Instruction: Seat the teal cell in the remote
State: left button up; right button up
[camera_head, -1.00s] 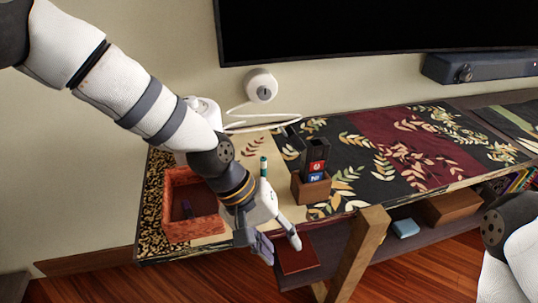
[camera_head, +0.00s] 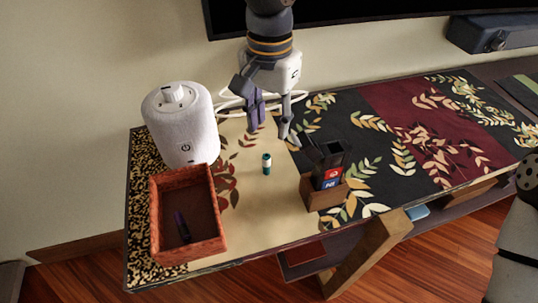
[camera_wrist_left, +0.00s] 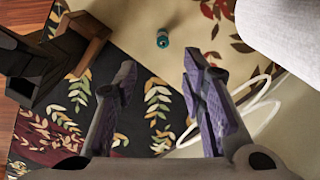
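The teal cell (camera_head: 266,163), with a pale band, stands upright on the cream part of the table cloth. It also shows from above in the left wrist view (camera_wrist_left: 162,38). The black remote (camera_head: 331,158) stands in a wooden holder (camera_head: 322,195) to the right of the cell; red and blue labels show on it. Its dark shape is at the left in the left wrist view (camera_wrist_left: 28,68). My left gripper (camera_head: 271,124) is open and empty, above and behind the cell. Its two fingers are apart in the left wrist view (camera_wrist_left: 160,78). My right gripper is out of view.
An orange-red tray (camera_head: 158,222) with a dark purple object (camera_head: 182,226) in it lies at the left. A white speaker-like cylinder (camera_head: 182,125) stands behind it. A white cable (camera_head: 232,100) runs at the back. Cloth around the cell is clear.

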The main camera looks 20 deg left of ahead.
aim_at(267, 154)
pick_arm(q)
jog(key=f, duration=0.7)
jog(key=shift+s+a+f, duration=0.25)
jog(key=shift+w+f, duration=0.1)
jog(key=shift+f, duration=0.3)
grip_shut()
